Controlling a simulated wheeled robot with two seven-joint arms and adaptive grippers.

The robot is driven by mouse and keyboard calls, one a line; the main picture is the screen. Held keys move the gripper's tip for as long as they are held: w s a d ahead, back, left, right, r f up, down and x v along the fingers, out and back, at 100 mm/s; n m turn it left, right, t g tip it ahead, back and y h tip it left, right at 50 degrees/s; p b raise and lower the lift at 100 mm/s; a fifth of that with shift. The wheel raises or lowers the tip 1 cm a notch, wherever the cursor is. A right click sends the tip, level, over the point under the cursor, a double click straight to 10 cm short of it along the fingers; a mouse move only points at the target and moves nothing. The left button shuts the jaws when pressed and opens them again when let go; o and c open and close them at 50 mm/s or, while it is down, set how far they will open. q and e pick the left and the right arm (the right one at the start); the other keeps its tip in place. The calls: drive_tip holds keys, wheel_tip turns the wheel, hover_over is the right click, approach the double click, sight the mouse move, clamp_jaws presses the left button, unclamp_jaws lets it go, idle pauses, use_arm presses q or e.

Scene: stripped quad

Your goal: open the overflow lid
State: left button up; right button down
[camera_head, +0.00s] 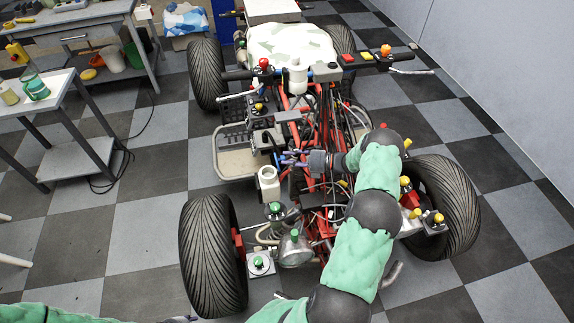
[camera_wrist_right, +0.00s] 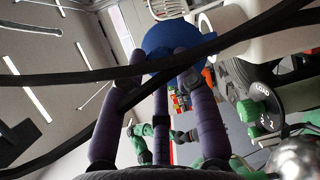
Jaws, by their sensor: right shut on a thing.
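My right gripper (camera_head: 290,158) is over the middle of the stripped quad (camera_head: 283,104), beside a white container (camera_head: 268,184). In the right wrist view, its purple fingers (camera_wrist_right: 162,78) are closed around a round blue lid (camera_wrist_right: 172,46). A white rounded body (camera_wrist_right: 250,32) lies close to the right of the lid; I cannot tell whether they are still joined. In the head view the lid is too small and covered to make out. My left arm (camera_head: 55,313) shows only at the bottom left edge, and its gripper is almost wholly cut off.
Black cables (camera_wrist_right: 75,78) cross in front of the right fingers in the wrist view. The quad's tyres (camera_head: 212,255) and red frame tubes surround the work area. A small table (camera_head: 35,108) and a workbench (camera_head: 75,18) stand at the left.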

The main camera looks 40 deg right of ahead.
drive_tip(key=shift+s+a+f+b, duration=0.1)
drive_tip(key=shift+s+f+b, duration=0.2)
drive_tip(key=shift+f+b, duration=0.35)
drive_tip(key=c, duration=1)
unclamp_jaws()
drive_tip(key=shift+w+r, duration=0.1)
drive_tip(key=shift+r, duration=0.05)
drive_tip(key=shift+r+t+y, duration=0.1)
drive_tip(key=shift+t+y, duration=0.2)
drive_tip(key=shift+d, duration=0.2)
drive_tip(key=v, duration=1.2)
drive_tip(key=shift+a, duration=0.1)
